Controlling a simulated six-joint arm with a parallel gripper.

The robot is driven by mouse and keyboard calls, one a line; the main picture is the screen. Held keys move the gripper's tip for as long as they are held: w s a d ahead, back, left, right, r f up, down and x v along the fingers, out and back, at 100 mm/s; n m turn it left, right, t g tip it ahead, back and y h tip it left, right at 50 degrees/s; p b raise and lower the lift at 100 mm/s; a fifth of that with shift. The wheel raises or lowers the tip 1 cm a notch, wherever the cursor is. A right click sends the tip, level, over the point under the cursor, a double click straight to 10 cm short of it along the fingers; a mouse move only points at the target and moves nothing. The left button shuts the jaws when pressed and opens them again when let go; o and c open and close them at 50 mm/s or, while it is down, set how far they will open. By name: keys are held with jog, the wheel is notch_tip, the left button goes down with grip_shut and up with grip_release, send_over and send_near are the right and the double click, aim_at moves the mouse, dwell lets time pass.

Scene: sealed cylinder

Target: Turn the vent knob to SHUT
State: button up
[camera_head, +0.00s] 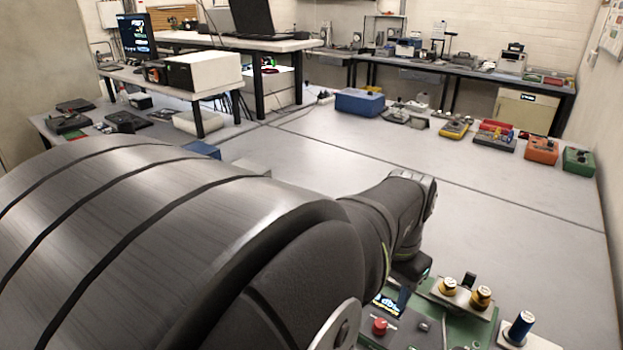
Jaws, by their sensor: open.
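A green control unit (425,318) stands at the bottom right, cut off by the lower edge. My gripper (404,297) hangs at the end of my arm over the back left part of the unit, left of the brass knobs. It is open and small in view, and I see nothing held in it.
A small black upright part (469,280) stands behind the brass knobs. A small lit display (387,306) sits near the red button. My arm hides much of the lower left. Grey floor (520,215) behind the unit is clear; several equipment boxes stand farther back.

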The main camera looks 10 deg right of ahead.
aim_at(381, 323)
notch_tip(381, 323, down, 10)
jog(key=shift+r, duration=0.15)
jog(key=shift+c, duration=0.2)
jog(key=c, duration=1)
